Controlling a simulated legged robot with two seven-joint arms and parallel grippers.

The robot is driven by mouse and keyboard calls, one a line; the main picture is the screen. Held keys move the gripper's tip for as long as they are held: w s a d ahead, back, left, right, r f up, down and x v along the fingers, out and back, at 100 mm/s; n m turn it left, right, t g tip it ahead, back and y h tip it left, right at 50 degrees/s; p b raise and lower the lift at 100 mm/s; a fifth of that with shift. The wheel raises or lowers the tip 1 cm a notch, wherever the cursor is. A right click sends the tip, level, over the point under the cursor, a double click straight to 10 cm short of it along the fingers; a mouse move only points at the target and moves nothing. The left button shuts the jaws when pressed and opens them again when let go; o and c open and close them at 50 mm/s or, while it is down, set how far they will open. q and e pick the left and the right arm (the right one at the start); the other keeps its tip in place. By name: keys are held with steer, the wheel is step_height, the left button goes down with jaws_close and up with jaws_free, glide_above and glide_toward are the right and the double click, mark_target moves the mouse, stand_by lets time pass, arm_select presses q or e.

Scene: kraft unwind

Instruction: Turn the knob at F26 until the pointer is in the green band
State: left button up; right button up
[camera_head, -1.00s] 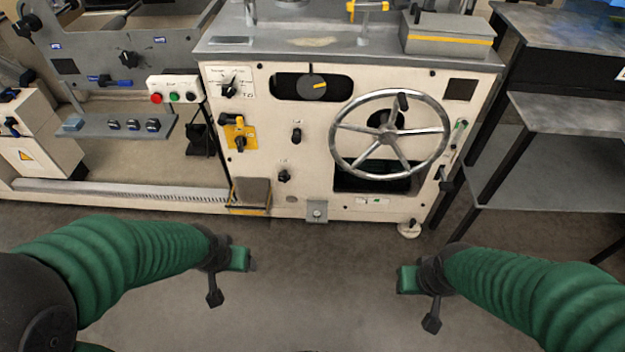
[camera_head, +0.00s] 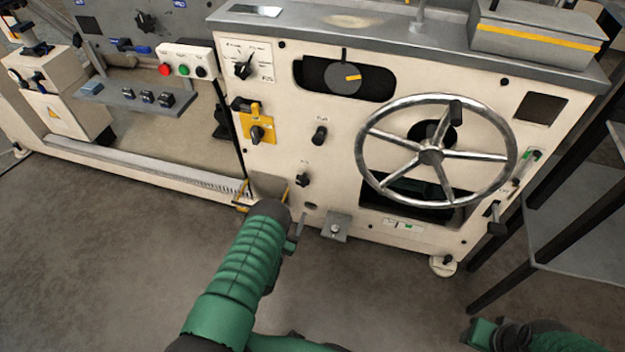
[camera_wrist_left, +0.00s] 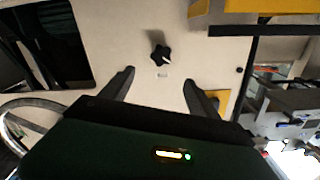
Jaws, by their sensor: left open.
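A small black star-shaped knob (camera_head: 303,180) sits low on the cream machine front, with a small label above it that I cannot read clearly. The left wrist view shows this knob (camera_wrist_left: 160,53) with a white mark, ahead of and between my open fingers and apart from them. My left gripper (camera_wrist_left: 158,88) is empty; in the head view it is mostly hidden behind its green arm, below the knob. A grey dial with a yellow pointer (camera_head: 353,77) shows in a dark window above. I cannot make out a green band there. My right gripper (camera_head: 487,335) is at the lower right, away from the machine.
Another black knob (camera_head: 319,134) sits just above. A yellow-plated switch (camera_head: 257,133) is to the left, and a large chrome handwheel (camera_head: 432,156) sticks out to the right. A small grey bracket (camera_head: 336,227) juts out near the bottom. The floor in front is clear.

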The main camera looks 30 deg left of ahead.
mark_target(302, 183)
arm_select(q)
steer(key=b+x, duration=0.6)
steer(key=x, duration=0.9)
steer(key=shift+f, duration=0.15)
steer(key=shift+w, duration=0.3)
steer(key=shift+c, duration=0.3)
steer(key=c, duration=1.3)
